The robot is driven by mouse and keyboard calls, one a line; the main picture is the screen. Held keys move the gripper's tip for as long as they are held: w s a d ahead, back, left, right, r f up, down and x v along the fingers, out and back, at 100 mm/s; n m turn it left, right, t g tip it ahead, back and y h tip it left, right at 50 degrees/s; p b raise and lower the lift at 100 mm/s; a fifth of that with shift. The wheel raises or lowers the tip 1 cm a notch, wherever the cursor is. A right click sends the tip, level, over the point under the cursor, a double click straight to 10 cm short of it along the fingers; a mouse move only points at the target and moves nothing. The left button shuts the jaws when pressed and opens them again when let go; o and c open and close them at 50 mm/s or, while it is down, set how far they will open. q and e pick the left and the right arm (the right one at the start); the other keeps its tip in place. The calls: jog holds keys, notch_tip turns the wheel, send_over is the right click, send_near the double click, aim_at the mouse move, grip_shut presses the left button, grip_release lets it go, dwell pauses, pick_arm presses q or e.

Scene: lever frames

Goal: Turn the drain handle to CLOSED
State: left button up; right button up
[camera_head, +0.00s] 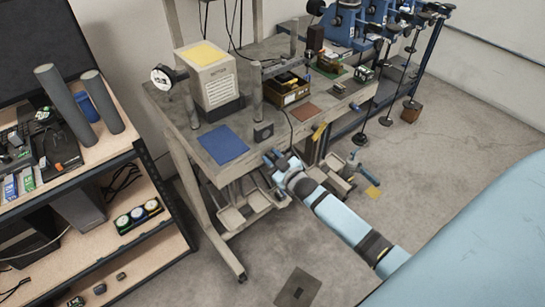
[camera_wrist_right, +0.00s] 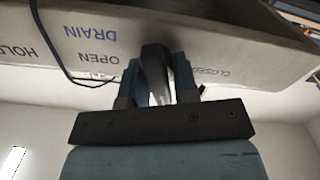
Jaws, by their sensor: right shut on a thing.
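In the right wrist view, the dark drain handle (camera_wrist_right: 154,72) stands out from a pale panel (camera_wrist_right: 215,35). The panel reads DRAIN, with OPEN (camera_wrist_right: 98,57) to the left of the handle and CLOSED (camera_wrist_right: 209,72) to its right. The handle lies between these two labels. My right gripper (camera_wrist_right: 158,80) is shut on the handle, a blue finger on each side. In the head view, my right gripper (camera_head: 273,158) is at the front edge of the workbench (camera_head: 190,150); the handle is hidden there. My left gripper does not show.
On the bench are a blue mat (camera_head: 223,144), a grey box with a yellow top (camera_head: 208,75) and an open parts box (camera_head: 288,92). A shelf (camera_head: 100,160) stands at left. A dark cable (camera_wrist_right: 62,62) hangs by the panel. The floor in front has free room.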

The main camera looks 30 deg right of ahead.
jog(key=n, duration=0.4)
jog(key=shift+a+n, duration=0.1)
jog(key=shift+n, duration=0.3)
dwell(0.4)
jog(key=o, duration=0.7)
jog(key=s, duration=0.4)
jog(key=s+b, duration=0.1)
jog(key=s, duration=0.4)
jog(key=s+d+b, duration=0.1)
jog(key=s, duration=0.3)
jog(key=shift+s, duration=0.4)
